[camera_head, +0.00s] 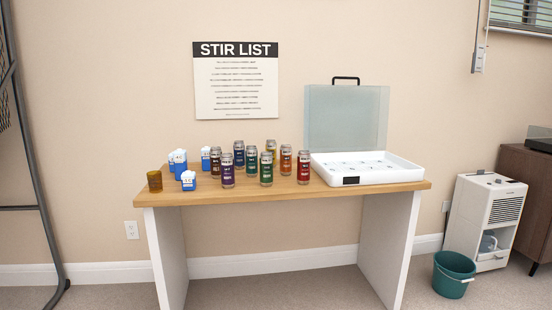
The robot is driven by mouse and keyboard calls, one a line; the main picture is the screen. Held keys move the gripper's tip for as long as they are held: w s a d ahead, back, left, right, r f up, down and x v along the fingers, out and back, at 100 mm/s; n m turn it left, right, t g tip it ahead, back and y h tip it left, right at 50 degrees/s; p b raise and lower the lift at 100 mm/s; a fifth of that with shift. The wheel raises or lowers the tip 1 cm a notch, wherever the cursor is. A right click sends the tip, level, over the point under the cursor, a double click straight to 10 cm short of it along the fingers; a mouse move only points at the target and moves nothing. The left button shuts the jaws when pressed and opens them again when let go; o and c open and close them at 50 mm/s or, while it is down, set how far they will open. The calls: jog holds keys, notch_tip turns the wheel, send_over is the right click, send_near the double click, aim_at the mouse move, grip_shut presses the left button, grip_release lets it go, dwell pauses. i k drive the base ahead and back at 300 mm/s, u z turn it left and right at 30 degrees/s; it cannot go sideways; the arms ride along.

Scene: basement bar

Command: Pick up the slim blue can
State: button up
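A slim can with a dark blue label (239,153) stands upright in the back part of a group of cans on the wooden table (375,193). A purple can (227,170) stands in front of it to the left, and a teal can (251,160) is close to its right. A brown can (215,161) is to its left. The purple and teal cans crowd its lower part. My gripper is not in view.
Green (266,170), orange (285,160) and red (303,168) cans stand to the right. Small blue-and-white cartons (188,181) and an amber cup (154,181) are left. An open white case (390,176) fills the table's right side. A green bucket (453,276) stands on the floor.

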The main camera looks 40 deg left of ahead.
aim_at(239, 147)
jog(key=z, duration=0.7)
jog(key=k, duration=1.25)
jog(key=u, duration=2.25)
jog(key=i, duration=0.5)
